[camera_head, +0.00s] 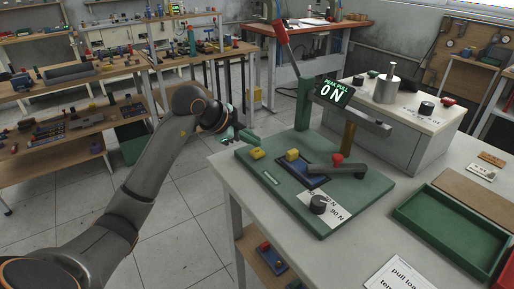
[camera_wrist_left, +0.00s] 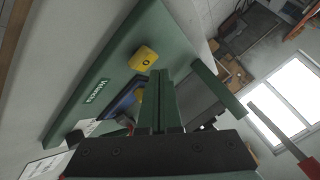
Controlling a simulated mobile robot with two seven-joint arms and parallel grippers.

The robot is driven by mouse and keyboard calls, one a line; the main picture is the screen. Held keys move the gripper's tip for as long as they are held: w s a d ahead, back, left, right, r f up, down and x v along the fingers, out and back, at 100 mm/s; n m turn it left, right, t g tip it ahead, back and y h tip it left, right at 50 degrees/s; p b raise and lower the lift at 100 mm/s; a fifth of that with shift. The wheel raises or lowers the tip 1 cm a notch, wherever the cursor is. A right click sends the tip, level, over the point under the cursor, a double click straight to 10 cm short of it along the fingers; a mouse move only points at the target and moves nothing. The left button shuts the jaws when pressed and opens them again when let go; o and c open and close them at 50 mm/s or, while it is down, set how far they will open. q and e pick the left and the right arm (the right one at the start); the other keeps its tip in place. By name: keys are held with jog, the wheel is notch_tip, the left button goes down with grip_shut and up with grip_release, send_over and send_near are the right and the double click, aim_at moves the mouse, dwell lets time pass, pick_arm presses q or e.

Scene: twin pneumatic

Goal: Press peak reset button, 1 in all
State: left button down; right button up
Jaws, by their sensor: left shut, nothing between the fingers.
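The test stand has a green base plate (camera_head: 240,152), a green upright (camera_head: 303,105) with a red-ended lever (camera_head: 282,32), and a small display (camera_head: 331,93) reading "PEAK PULL 0 N". A yellow block (camera_head: 257,153) sits at the plate's left corner. In the left wrist view this yellow block (camera_wrist_left: 144,58) shows a dark round spot on top; I cannot read a reset label on it. My left gripper (camera_head: 250,136) is shut and empty, close to that corner, just behind the yellow block and apart from it. Its green fingers (camera_wrist_left: 160,76) are together in the left wrist view. My right gripper is out of view.
A second yellow piece (camera_head: 292,155), a dark cylinder arm (camera_head: 335,169) and a black knob (camera_head: 319,204) are on the plate. A green tray (camera_head: 411,216) stands at right. A grey cabinet (camera_head: 407,139) is behind. Open floor lies left of the table.

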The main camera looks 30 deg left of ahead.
aim_at(252, 153)
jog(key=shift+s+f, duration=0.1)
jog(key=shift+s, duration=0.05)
pick_arm(q)
jog(key=shift+r, duration=0.15)
notch_tip(252, 153, up, 5)
jog(key=p, duration=0.5)
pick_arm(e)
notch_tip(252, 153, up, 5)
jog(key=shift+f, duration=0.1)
pick_arm(q)
jog(key=shift+f, duration=0.2)
